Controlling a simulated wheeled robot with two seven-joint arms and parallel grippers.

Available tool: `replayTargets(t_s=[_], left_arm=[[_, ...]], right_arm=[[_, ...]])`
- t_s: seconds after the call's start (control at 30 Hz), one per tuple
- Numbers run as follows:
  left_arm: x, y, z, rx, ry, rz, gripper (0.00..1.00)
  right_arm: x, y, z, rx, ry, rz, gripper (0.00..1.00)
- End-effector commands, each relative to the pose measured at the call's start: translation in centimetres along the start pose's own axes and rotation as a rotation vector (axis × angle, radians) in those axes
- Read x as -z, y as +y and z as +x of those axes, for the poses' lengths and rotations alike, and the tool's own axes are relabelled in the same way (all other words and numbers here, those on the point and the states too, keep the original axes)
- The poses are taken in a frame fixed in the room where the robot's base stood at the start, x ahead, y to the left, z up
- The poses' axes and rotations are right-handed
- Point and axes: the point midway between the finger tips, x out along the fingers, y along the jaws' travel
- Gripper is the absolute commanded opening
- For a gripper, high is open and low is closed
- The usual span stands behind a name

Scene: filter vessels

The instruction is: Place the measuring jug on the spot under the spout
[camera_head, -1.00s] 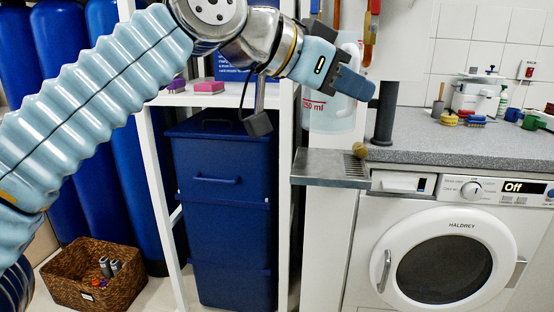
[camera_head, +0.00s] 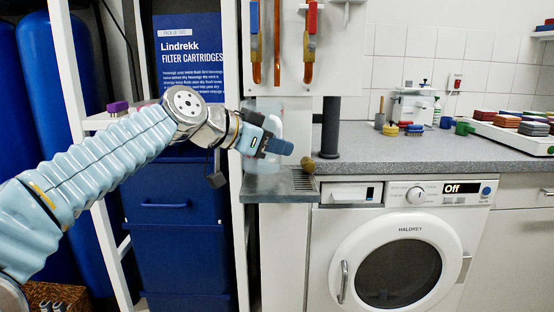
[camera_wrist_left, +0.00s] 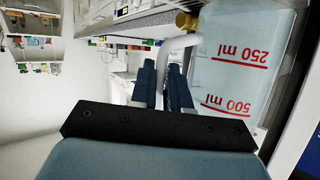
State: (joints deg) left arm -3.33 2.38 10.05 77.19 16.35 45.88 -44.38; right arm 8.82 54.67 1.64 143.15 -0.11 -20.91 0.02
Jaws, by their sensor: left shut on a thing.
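The measuring jug (camera_head: 296,122) is clear with red marks. In the head view it is upright over the left part of the grey metal shelf (camera_head: 265,188), partly hidden behind my left gripper (camera_head: 284,148). That gripper is shut on the jug's pale handle, which runs between the fingers (camera_wrist_left: 165,88) in the left wrist view. The jug body (camera_wrist_left: 235,75) shows there to the right. The jug's base looks close to the shelf; I cannot tell if it touches. A slotted grille (camera_head: 304,181) lies at the shelf's right end. Copper pipes with a red handle (camera_head: 312,20) and blue handle (camera_head: 255,18) hang above.
A brass-coloured knob (camera_head: 307,165) and a dark upright cylinder (camera_head: 331,128) stand right of the jug. The grey worktop (camera_head: 400,150) over the washing machine (camera_head: 398,250) is clear at its front. A white post (camera_head: 288,255) stands below the shelf.

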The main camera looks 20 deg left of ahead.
Motion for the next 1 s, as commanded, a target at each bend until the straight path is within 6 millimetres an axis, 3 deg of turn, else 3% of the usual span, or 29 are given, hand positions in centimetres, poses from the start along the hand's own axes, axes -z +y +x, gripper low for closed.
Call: replayTargets(t_s=[0.03, 0.13, 0.63, 0.67, 0.8, 1.0], left_arm=[[-1.1, 0.2, 0.3, -0.001, -0.002, -0.001, 0.0], [-2.1, 0.4, 0.7, 0.0, 0.001, 0.001, 0.0], [-2.9, 0.5, 1.1, -0.001, 0.002, 0.002, 0.0], [-2.8, 0.5, 1.0, -0.001, 0.001, 0.001, 0.19], [-2.8, 0.5, 1.0, -0.001, 0.0, 0.001, 0.4], [-2.8, 0.5, 1.0, -0.001, 0.0, 0.001, 0.42]], right_arm=[[0.0, 0.2, 0.4, 0.0, 0.0, 0.0, 0.43], [0.0, 0.3, 0.5, -0.001, 0.001, 0.001, 0.43], [0.1, 0.7, 1.1, -0.004, 0.004, 0.004, 0.43], [0.1, 0.7, 0.9, -0.004, 0.004, 0.004, 0.43], [0.1, 0.6, 0.9, -0.004, 0.004, 0.004, 0.43], [0.1, 0.6, 0.9, -0.004, 0.004, 0.004, 0.43]])
